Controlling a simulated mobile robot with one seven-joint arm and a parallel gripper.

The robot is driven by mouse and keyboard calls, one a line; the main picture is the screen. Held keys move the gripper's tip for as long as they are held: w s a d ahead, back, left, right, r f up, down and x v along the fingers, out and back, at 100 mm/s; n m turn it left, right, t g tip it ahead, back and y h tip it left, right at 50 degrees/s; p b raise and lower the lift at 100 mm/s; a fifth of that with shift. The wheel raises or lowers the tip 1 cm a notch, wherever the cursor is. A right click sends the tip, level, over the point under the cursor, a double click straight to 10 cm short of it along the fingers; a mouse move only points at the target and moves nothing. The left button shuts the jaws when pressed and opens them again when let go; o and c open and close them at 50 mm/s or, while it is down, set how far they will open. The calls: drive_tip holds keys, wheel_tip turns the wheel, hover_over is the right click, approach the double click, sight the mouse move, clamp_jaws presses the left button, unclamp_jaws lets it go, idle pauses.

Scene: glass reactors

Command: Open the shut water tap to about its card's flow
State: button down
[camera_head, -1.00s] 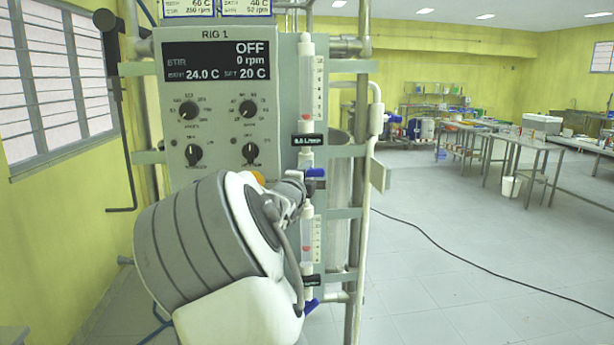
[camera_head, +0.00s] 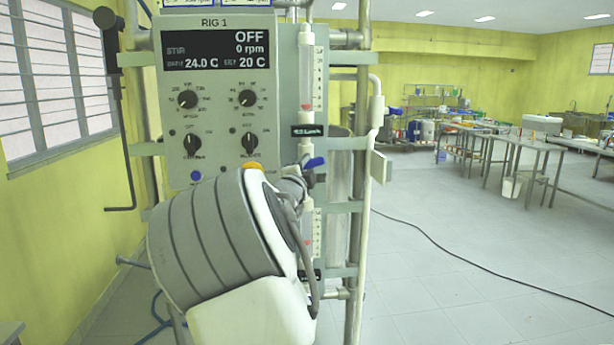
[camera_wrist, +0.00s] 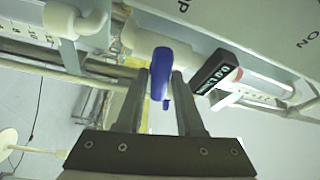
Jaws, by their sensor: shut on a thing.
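The blue tap handle (camera_head: 314,163) is on the upper water line at the right side of the rig panel, and its visible end tilts up to the right. In the wrist view the handle (camera_wrist: 161,72) stands between the two fingers of my gripper (camera_wrist: 160,86), which is shut on it. In the head view my gripper is mostly hidden behind my arm. A flow tube (camera_head: 306,75) above the tap has a red float low in it. The black flow card (camera_head: 308,131) below that tube is too blurred to read; it also shows in the wrist view (camera_wrist: 215,72).
The rig's control panel (camera_head: 217,100) reads OFF and 0 rpm. A second flow tube (camera_head: 306,235) is below the tap, partly behind my arm. Pipes and uprights (camera_head: 362,150) stand close on the right. Open floor (camera_head: 470,270) lies beyond, with a cable on it.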

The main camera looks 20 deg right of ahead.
drive_tip(key=n+t+b, duration=0.1)
drive_tip(key=n+b, duration=0.1)
drive_tip(key=b, duration=0.1)
drive_tip(key=n+t+b, duration=0.1)
drive_tip(key=n+b, duration=0.1)
drive_tip(key=n, duration=0.1)
drive_tip(key=f+n+b, duration=0.1)
drive_tip(key=n+b, duration=0.1)
drive_tip(key=b, duration=0.1)
drive_tip(key=shift+d+t+y+b, duration=0.15)
drive_tip(key=shift+t+y+b, duration=0.15)
drive_tip(key=shift+t, duration=0.1)
drive_tip(key=n+b, duration=0.2)
drive_tip(key=n+t+y+b, duration=0.1)
drive_tip(key=n, duration=0.1)
drive_tip(key=shift+s+d+r+t+b, duration=0.1)
drive_tip(key=shift+r+t+b, duration=0.05)
drive_tip(key=shift+t+b, duration=0.2)
drive_tip(key=shift+r+n+t+y+b, duration=0.1)
drive_tip(key=shift+n+t+y+b, duration=0.15)
drive_tip(key=shift+n+y+b, duration=0.85)
drive_tip(key=shift+r+n+h, duration=0.1)
drive_tip(key=shift+n+h, duration=0.2)
drive_tip(key=shift+n, duration=0.2)
drive_tip(key=c, duration=0.7)
unclamp_jaws()
